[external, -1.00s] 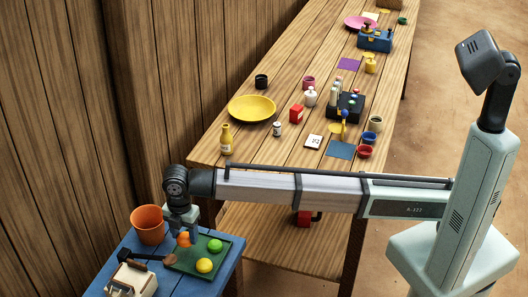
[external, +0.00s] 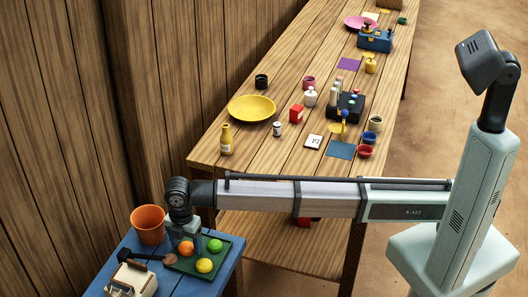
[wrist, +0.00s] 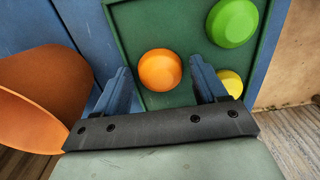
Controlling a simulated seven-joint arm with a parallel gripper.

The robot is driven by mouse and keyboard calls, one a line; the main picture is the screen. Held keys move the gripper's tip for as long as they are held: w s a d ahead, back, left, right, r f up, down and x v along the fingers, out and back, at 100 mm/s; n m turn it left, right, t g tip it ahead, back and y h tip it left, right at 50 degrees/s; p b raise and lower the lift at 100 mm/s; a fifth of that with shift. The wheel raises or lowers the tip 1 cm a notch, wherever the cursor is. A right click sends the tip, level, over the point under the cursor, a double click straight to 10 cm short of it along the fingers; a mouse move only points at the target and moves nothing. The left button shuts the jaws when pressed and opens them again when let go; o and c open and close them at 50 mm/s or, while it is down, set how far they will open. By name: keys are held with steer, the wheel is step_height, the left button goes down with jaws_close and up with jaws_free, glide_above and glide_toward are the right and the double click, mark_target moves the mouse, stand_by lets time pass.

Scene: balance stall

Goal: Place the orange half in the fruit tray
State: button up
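The orange half (external: 186,248) lies in the green fruit tray (external: 223,256), near its left side. It also shows in the wrist view (wrist: 160,69), domed and orange, with a green half (wrist: 232,22) and a yellow half (wrist: 231,83) to its right in the tray. My gripper (external: 185,238) is low over the tray, right at the orange half. In the wrist view its two blue fingers (wrist: 160,80) stand apart on either side of the orange half, with green tray floor showing between each finger and the fruit.
The tray sits on a blue table (external: 130,240). An orange bucket (external: 148,225) stands left of my gripper. A wooden-handled tool (external: 150,256) and a cream device (external: 133,280) lie in front of the bucket. A long wooden table (external: 255,150) with many items is behind.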

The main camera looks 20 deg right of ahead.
mark_target(186, 244)
steer(key=shift+o, duration=0.3)
steer(key=shift+r, duration=0.1)
step_height(186, 244, up, 12)
stand_by(0.5)
